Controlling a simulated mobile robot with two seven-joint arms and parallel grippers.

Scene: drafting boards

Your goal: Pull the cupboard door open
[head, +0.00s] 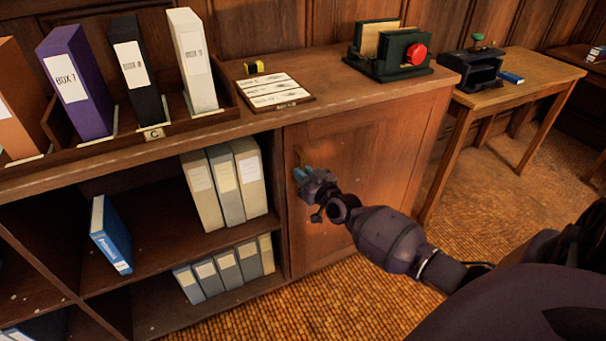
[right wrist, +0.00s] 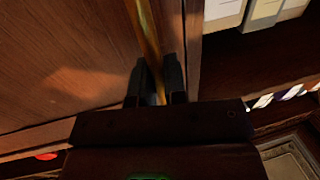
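The cupboard door (head: 370,165) is a brown wooden panel at the right end of the cabinet. It looks closed, flush with the front. Its brass handle (head: 301,157) is an upright bar near the door's left edge, mostly hidden by my right gripper (head: 303,176) in the head view. In the right wrist view the handle (right wrist: 147,35) runs down between the two dark fingers of the gripper (right wrist: 158,82). The fingers lie close on both sides of the bar and appear shut on it. My left gripper is not in view.
Left of the door are open shelves with grey binders (head: 226,187) and a blue book (head: 111,235). The cabinet top (head: 330,92) carries box files, a card board (head: 275,92) and a green holder (head: 392,52). A wooden table (head: 530,75) stands at right. The carpet before the door is clear.

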